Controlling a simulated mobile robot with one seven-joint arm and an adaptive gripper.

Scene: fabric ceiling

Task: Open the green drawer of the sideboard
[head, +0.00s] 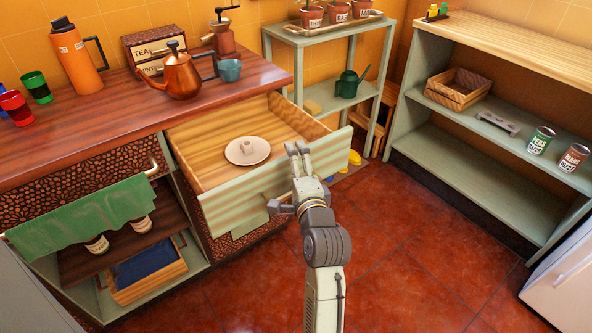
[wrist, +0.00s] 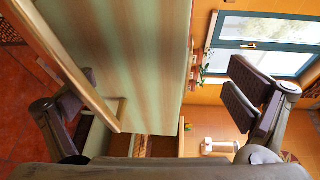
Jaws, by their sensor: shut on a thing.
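The green drawer (head: 238,203) of the sideboard is pulled well out in the head view, its wooden inside showing. A white plate (head: 233,152) with a small pale cup (head: 246,146) lies in it. My gripper (head: 286,178) is at the right part of the drawer front, one finger near its top edge and one near its lower edge. In the wrist view, the green drawer front (wrist: 145,60) lies between the widely spread fingers of my gripper (wrist: 160,100). The jaws are closed on the front.
A green cloth (head: 85,213) hangs on a rail left of the drawer. A copper kettle (head: 180,75) stands on the sideboard top (head: 110,115). A green shelf rack (head: 325,95) stands beyond the drawer. Red tiled floor (head: 410,255) is free at the right.

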